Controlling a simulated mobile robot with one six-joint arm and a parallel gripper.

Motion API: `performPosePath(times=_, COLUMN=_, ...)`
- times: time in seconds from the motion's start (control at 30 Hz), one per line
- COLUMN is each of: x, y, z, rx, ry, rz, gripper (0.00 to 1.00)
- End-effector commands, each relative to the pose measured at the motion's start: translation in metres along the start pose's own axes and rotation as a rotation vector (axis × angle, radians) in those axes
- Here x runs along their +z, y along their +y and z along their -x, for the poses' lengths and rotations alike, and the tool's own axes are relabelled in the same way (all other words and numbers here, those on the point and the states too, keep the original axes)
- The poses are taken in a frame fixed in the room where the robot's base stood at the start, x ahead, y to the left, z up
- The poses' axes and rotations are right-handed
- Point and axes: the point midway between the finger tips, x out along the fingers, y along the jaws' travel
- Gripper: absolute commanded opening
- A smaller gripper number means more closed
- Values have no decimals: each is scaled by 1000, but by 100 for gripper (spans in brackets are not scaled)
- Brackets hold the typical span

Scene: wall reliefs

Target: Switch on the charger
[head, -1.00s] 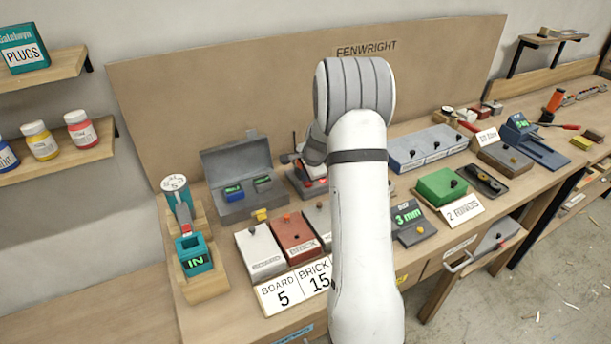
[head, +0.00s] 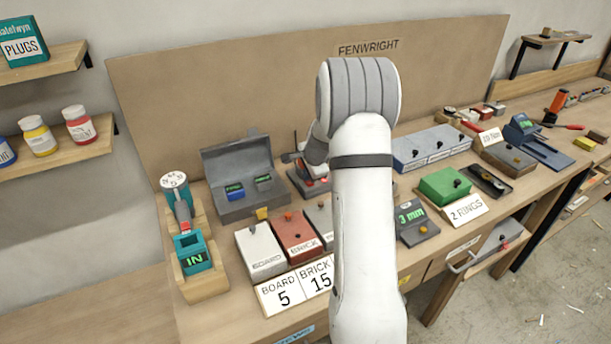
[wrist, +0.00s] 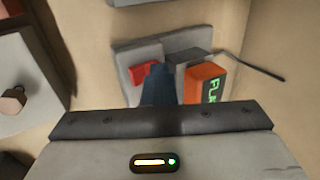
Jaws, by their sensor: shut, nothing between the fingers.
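What looks like the charger is a grey base (wrist: 125,62) on the bench in the wrist view. It carries a red switch-like part (wrist: 146,72), a dark grey block and an orange pack (wrist: 205,84) with a green display, its text partly cut off. My gripper (wrist: 160,72) is shut and empty, its dark fingers pointing at the base between the red part and the orange pack. I cannot tell whether the fingertips touch it. In the head view the charger (head: 299,182) stands behind my arm, partly hidden, and my fingers cannot be made out.
An open grey case (head: 239,206) stands left of the charger. White and red boxes (head: 295,236) with number cards are in front. A green box (head: 444,186) and a grey triple box (head: 432,147) stand to the right. The tall back panel (head: 230,90) closes the rear.

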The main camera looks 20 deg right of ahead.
Motion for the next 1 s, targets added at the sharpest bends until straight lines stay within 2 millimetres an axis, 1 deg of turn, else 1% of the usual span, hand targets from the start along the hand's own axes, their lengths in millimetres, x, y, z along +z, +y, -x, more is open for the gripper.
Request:
performPosePath(times=0.03, x=3, y=11, z=-4, rx=28, ry=-13, rz=-2, gripper=0)
performPosePath(times=0.17, x=2, y=3, z=14, rx=22, ry=-10, rz=-1, gripper=0)
performPosePath(times=0.3, x=2, y=-14, z=46, rx=4, ry=-2, rz=1, gripper=0)
performPosePath(times=0.37, x=1, y=-16, z=53, rx=0, ry=0, rz=2, gripper=0)
performPosePath(times=0.5, x=0, y=-26, z=85, rx=-2, ry=1, rz=0, gripper=0)
performPosePath(times=0.6, x=-1, y=-32, z=104, rx=-2, ry=1, rz=0, gripper=0)
performPosePath(times=0.7, x=-1, y=-37, z=118, rx=-1, ry=2, rz=0, gripper=0)
performPosePath(times=0.83, x=-1, y=-40, z=130, rx=-1, ry=1, rz=-1, gripper=0)
performPosePath(times=1.0, x=-1, y=-41, z=134, rx=0, ry=1, rz=-2, gripper=0)
